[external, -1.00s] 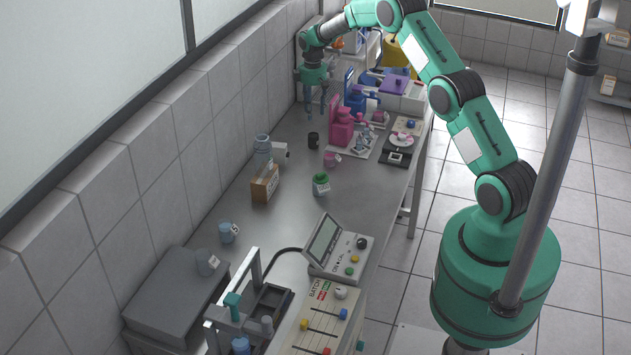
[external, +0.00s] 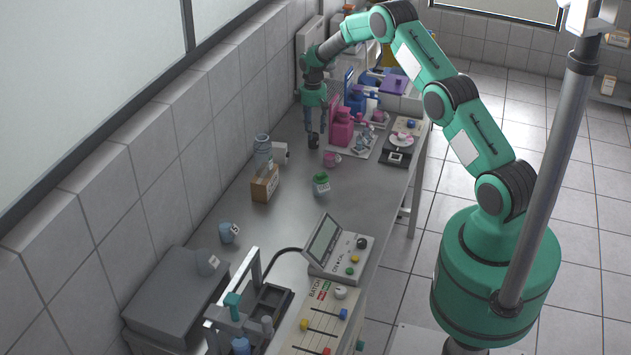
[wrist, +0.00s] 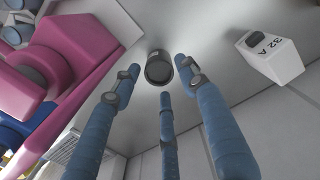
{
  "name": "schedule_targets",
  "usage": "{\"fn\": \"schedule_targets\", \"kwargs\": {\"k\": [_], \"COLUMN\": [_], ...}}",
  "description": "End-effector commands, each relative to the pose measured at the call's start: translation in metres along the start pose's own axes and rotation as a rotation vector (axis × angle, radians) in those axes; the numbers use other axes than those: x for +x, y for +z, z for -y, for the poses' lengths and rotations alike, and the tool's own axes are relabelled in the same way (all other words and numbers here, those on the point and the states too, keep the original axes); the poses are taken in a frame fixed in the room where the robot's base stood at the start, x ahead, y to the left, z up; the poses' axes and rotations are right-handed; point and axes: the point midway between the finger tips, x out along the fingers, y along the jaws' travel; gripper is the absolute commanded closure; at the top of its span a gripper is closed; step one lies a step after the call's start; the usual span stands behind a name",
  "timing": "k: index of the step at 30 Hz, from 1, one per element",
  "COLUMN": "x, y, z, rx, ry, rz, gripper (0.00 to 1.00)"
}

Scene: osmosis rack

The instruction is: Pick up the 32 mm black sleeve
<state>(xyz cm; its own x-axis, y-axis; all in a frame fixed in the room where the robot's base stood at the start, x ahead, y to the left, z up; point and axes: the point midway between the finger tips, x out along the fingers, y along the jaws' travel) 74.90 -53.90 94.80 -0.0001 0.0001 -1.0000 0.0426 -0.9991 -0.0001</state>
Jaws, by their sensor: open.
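The black sleeve (external: 313,141) stands on the grey bench near the wall, directly below my gripper (external: 316,128). In the wrist view the dark round sleeve (wrist: 159,68) lies just beyond and between the fingertips of my gripper (wrist: 158,75). The blue fingers are spread, with nothing between them that I can see held. In the external view the fingertips partly overlap the sleeve, and whether they touch it cannot be told.
A white block marked "32 A" (wrist: 270,58) is at the right in the wrist view. A pink device (external: 342,128) stands close to the right of the sleeve. A pink cup (external: 331,159), a green-topped jar (external: 321,184) and a cardboard box (external: 265,184) stand nearer. Bench between them is clear.

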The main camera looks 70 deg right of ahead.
Motion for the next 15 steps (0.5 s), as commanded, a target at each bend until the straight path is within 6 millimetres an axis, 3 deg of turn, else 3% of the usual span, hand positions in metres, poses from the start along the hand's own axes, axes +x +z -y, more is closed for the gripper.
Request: {"fn": "schedule_targets", "kwargs": {"k": [8, 15], "x": [0.003, 0.020], "y": [0.000, 0.002], "z": [0.000, 0.000], "rx": [0.000, 0.000], "ry": [0.000, -0.001], "rz": [0.000, 0.001], "gripper": [0.57, 0.57]}}
